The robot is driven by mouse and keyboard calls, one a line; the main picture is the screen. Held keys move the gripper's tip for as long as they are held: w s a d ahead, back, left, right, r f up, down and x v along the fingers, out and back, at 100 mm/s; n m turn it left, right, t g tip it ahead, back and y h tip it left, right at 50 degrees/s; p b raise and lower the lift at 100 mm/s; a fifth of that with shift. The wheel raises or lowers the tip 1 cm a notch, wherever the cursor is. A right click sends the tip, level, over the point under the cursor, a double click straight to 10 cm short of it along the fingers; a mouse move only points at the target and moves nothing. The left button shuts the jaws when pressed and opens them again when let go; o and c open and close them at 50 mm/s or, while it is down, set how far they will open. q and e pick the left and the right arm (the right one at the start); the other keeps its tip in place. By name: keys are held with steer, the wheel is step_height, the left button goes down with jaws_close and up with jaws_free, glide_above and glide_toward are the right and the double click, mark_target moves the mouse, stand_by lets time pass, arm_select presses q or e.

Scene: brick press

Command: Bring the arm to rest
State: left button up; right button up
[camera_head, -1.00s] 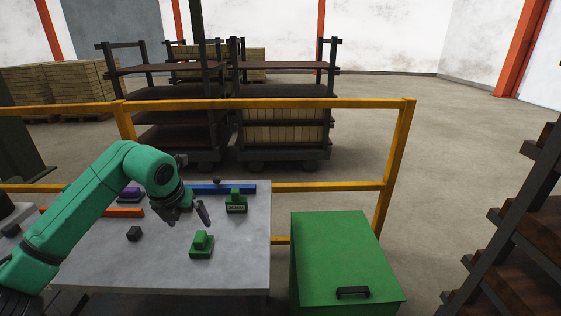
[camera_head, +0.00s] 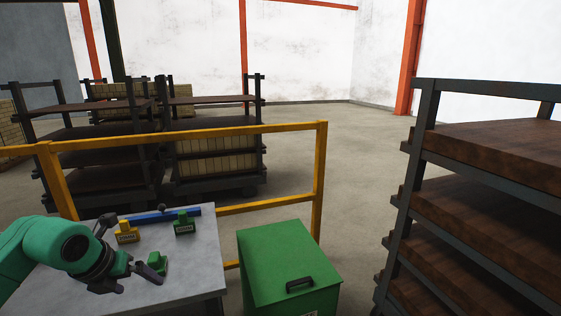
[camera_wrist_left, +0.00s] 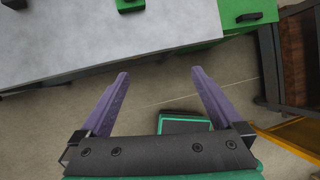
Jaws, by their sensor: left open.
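My green left arm comes in from the left in the head view and reaches over the front of the grey table (camera_head: 190,275). My left gripper (camera_head: 133,277) is low at the table's front part, in front of a small green block (camera_head: 158,260) and partly overlapping it in the picture. In the left wrist view the left gripper (camera_wrist_left: 158,76) has its two purple-grey fingers wide apart, with nothing between them. Beyond the fingertips are bare floor and the table edge (camera_wrist_left: 100,75). My right gripper is not in view.
A yellow labelled block (camera_head: 127,236), a green labelled block (camera_head: 184,227) and a blue bar (camera_head: 150,218) are at the table's back. A green lidded bin (camera_head: 285,255) stands right of the table. A yellow railing (camera_head: 275,203) runs behind; a shelf rack (camera_head: 425,150) is at the right.

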arm_select(q)
steer(key=w+d+r+m+t+h, duration=0.1)
steer(key=d+r+t+h, duration=0.25)
steer(key=d+h, duration=0.9)
steer(key=d+r+n+t, duration=0.5)
steer(key=d+r+t, duration=0.1)
steer(key=d+r, duration=0.25)
steer(key=w+a+n+t+y, duration=0.2)
steer(key=a+n+t+y, duration=0.4)
steer(key=a+n+y, duration=0.75)
steer(key=s+a+f+n+g+y, duration=0.1)
steer(key=s+a+f+n+g, duration=0.15)
steer(key=f+n, duration=0.35)
steer(key=s+a+f+n+g+y, duration=0.1)
steer(key=f+n+g+y, duration=0.1)
steer(key=f+n+g, duration=0.4)
steer(key=s+d+f+n+g+h, duration=0.1)
steer(key=s+d+f+g+h, duration=0.2)
steer(key=s+f, duration=0.65)
steer(key=s+d+f+n+g+h, duration=0.1)
steer(key=s+d+f+g, duration=0.1)
steer(key=s+f+g, duration=0.55)
step_height(320, 180, down, 25)
steer(key=s, duration=0.3)
steer(key=s+a+f, duration=0.3)
steer(key=s+f, duration=1.2)
steer(key=s, duration=0.1)
steer(key=shift+s+g+y, duration=0.3)
steer(key=shift+s+g, duration=0.05)
steer(key=shift+g, duration=0.1)
